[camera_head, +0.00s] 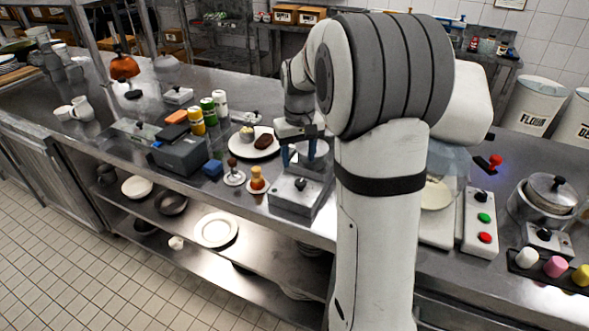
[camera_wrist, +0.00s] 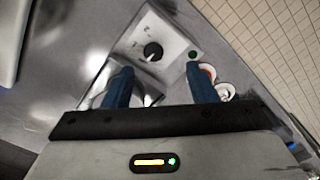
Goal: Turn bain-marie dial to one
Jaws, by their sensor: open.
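A plate with food (camera_head: 262,151), sauce cups (camera_head: 257,183) and a grey box (camera_head: 180,156) stand left of the bain-marie. A button box (camera_head: 480,222) and a pot (camera_head: 545,200) stand to the right. An undershelf with plates (camera_head: 214,230) lies below.

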